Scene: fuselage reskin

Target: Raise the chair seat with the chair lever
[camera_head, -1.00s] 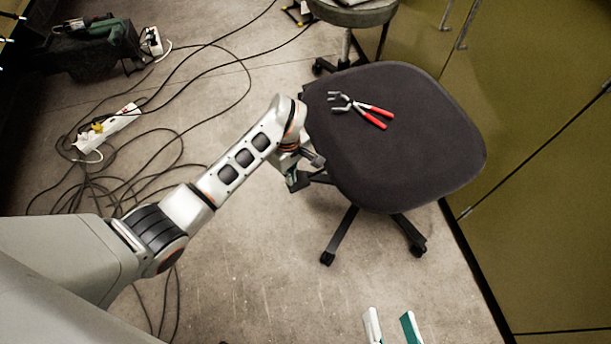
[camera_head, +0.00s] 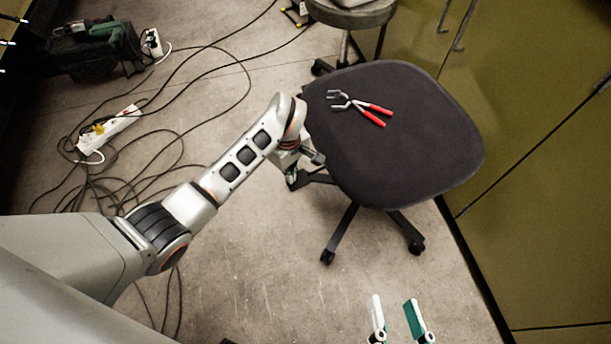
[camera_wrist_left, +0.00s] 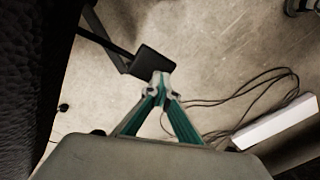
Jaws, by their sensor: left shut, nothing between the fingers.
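The chair seat (camera_head: 400,150) is a dark padded seat on a black star base in the head view. Its dark side also fills the left of the left wrist view (camera_wrist_left: 28,75). The chair lever (camera_wrist_left: 153,63) is a black rod with a flat paddle end in the left wrist view. My left gripper (camera_wrist_left: 160,88) is shut and empty, its tips at the paddle's near edge; I cannot tell whether they touch. In the head view my left gripper (camera_head: 293,180) is partly hidden beside the seat's left edge. My right gripper (camera_head: 396,306) is open and empty at the bottom.
Red-handled pliers (camera_head: 362,106) lie on the seat. A round stool (camera_head: 352,14) stands behind it. Olive cabinets (camera_head: 540,130) line the right. Cables and a white power strip (camera_head: 108,130) lie on the floor at left. Floor in front of the chair is clear.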

